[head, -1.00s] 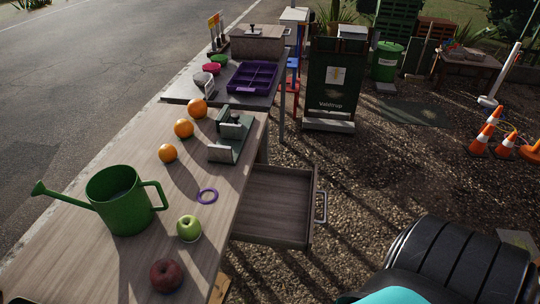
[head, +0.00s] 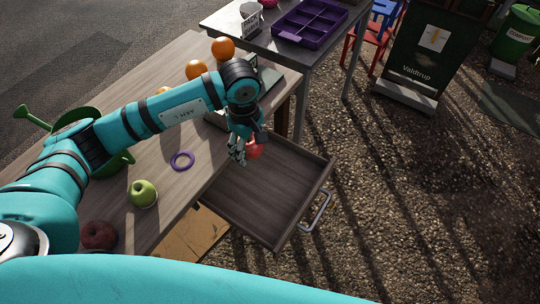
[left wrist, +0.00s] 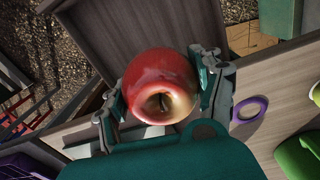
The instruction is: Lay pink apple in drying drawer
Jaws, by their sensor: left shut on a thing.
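The pink apple (head: 255,149), reddish-pink with a paler stem end, is held in my left gripper (head: 243,148). In the left wrist view the apple (left wrist: 160,86) sits between the two fingers of the gripper (left wrist: 165,90), which touch it on both sides. The drying drawer (head: 262,196) is an open, empty wooden drawer pulled out from the table. In the head view the gripper and apple appear over the drawer's table-side end; their exact height above it is hard to tell. My right gripper is not in view.
On the wooden table (head: 178,208) are a green apple (head: 143,193), a dark red apple (head: 99,236), a purple ring (head: 182,161), oranges (head: 223,48) and a green watering can (head: 118,162), partly hidden by my arm. A purple divided tray (head: 309,22) stands beyond.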

